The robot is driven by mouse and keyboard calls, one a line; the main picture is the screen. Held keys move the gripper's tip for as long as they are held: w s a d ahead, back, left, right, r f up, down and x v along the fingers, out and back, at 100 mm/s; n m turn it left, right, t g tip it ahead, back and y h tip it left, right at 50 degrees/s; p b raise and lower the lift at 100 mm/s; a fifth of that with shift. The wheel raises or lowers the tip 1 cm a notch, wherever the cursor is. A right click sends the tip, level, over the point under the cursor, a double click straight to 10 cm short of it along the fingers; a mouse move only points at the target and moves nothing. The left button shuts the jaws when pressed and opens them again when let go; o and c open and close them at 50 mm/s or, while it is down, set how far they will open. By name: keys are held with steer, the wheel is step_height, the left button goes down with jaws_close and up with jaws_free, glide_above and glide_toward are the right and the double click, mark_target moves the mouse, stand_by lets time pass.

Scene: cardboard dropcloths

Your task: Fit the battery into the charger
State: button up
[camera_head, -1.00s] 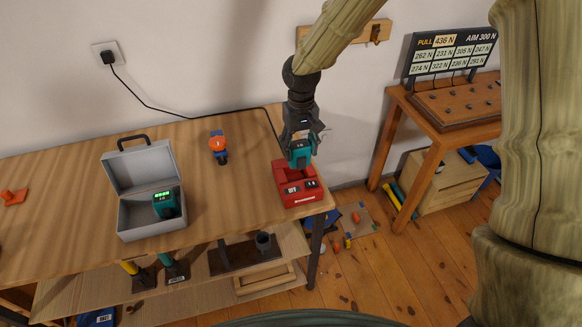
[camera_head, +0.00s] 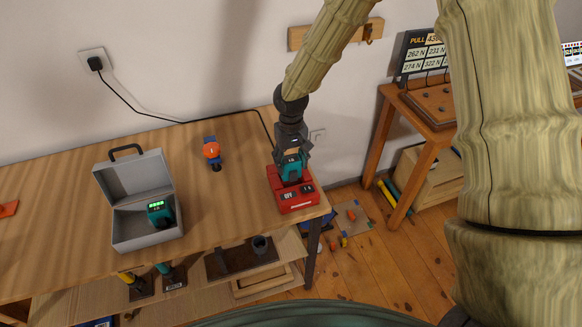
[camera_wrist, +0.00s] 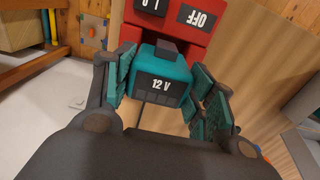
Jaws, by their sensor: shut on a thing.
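The red charger (camera_head: 296,201) stands near the right end of the wooden workbench. It also shows in the wrist view (camera_wrist: 172,28), with an "OFF" label on it. My gripper (camera_head: 291,170) points down over the charger's back part and is shut on a teal battery (camera_head: 291,166). In the wrist view the battery (camera_wrist: 160,75) reads "12 V" and sits between the two fingers, right up against the charger. Whether it is seated in the charger's slot is hidden from me. Another teal battery (camera_head: 159,213) with a green lit display is in the open grey case.
The open grey case (camera_head: 142,240) stands on the workbench (camera_head: 60,190) at left. A blue and orange tool (camera_head: 212,152) lies behind. A black cord runs from the wall socket (camera_head: 94,60) toward the charger. A second table (camera_head: 425,125) stands at right.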

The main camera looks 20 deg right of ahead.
mark_target(291, 169)
steer(key=shift+w+f+p, duration=0.15)
steer(key=shift+f+p, duration=0.2)
steer(key=shift+f, duration=1.35)
steer(key=shift+f, duration=0.15)
steer(key=o, duration=1.2)
steer(key=shift+r+b, duration=1.25)
steer(key=shift+r, duration=4.9)
